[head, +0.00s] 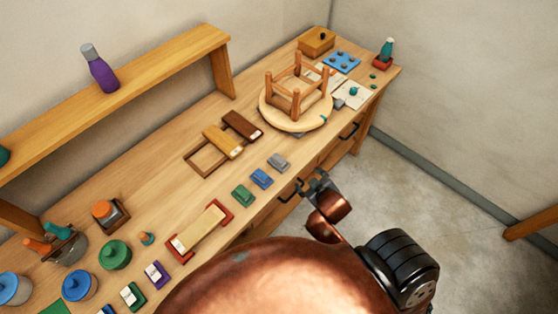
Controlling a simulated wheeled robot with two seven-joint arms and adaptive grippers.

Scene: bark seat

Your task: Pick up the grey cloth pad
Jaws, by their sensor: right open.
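A small grey pad-like block (278,162) lies on the workbench (165,195) near its front edge, at the end of a row with a blue block (262,178) and a green block (243,194). I cannot tell from here whether it is cloth. My right gripper (316,182) is open and empty, off the bench's front edge, to the right of and nearer than the grey block. It does not touch the block. My left gripper is not in view.
An upturned stool (297,108) stands behind the grey block. A wooden frame with planks (222,141) lies to its left, and a red-ended holder (201,229) lies nearer. Drawer handles (349,131) stick out from the bench front.

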